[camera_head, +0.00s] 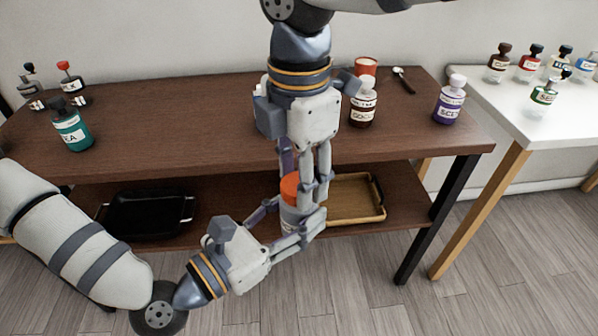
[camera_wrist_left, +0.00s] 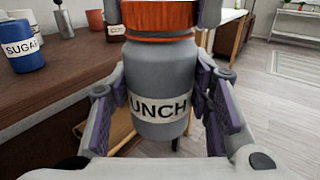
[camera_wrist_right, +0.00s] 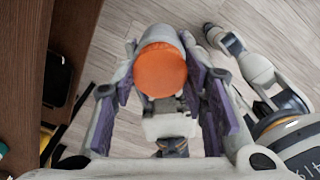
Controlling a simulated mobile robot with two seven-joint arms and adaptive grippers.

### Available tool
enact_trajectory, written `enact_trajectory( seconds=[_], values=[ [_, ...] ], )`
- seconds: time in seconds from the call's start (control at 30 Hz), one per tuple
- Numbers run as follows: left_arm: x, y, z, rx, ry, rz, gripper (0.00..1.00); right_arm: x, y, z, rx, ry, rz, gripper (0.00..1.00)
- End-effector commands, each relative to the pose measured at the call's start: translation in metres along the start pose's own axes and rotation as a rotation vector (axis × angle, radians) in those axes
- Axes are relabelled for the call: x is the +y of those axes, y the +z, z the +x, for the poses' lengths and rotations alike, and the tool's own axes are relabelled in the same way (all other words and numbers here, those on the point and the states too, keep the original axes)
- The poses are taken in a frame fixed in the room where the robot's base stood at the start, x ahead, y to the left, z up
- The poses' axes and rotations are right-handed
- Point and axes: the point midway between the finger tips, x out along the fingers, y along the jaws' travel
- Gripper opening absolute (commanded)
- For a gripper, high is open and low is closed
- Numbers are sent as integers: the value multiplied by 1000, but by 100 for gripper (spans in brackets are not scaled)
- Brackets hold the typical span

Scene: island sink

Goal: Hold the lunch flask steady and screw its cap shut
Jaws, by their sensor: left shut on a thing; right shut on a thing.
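The lunch flask (camera_head: 289,217) is a grey upright cylinder with a white label, in front of the table; it also shows in the left wrist view (camera_wrist_left: 160,75). Its orange cap (camera_head: 289,187) sits on top; from the left wrist (camera_wrist_left: 158,18) it looks level. My left gripper (camera_head: 297,226) is shut around the flask body from the front. My right gripper (camera_head: 304,186) points down from above and is shut on the cap, whose round top (camera_wrist_right: 160,70) lies between its fingers. My right arm hides part of the flask. The frames do not show how tight the cap is.
The dark wooden table (camera_head: 190,110) bears several bottles, a teal one (camera_head: 70,128), a purple one (camera_head: 449,102), a red cup (camera_head: 366,66) and a spoon (camera_head: 402,78). Its lower shelf holds a black tray (camera_head: 145,215) and a wooden tray (camera_head: 355,200). A white table (camera_head: 500,110) stands right.

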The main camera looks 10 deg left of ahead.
Motion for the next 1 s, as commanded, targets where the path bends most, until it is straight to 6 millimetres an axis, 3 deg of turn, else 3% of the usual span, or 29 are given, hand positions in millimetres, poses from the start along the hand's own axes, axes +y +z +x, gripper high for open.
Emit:
enact_trajectory(
  seconds=[0.2, 0.3, 0.4, 0.53, 0.57, 0.63, 1.0],
  values=[
    [0, 1, 0, -3, 0, 1, 0, 0, 1, -1, -10, 9, 962, 7],
    [0, 1, 0, -3, 0, 1, 0, 0, 1, 0, -7, 10, 1331, 7],
    [0, 1, 0, -3, 0, 1, 0, 0, 1, 0, -3, 9, 1571, 7],
    [0, 1, 0, -2, -1, 1, 0, 0, 0, 0, 0, 4, 1553, 7],
    [0, 1, 0, -3, -1, 1, 0, 0, 0, 0, 0, 4, 1553, 42],
    [0, 1, 0, -3, -1, 1, 0, 0, 0, 0, 0, 4, 1552, 58],
    [0, 1, 0, -2, 0, 1, 0, 0, 0, -6, 1, 4, 1549, 60]
  ],
)
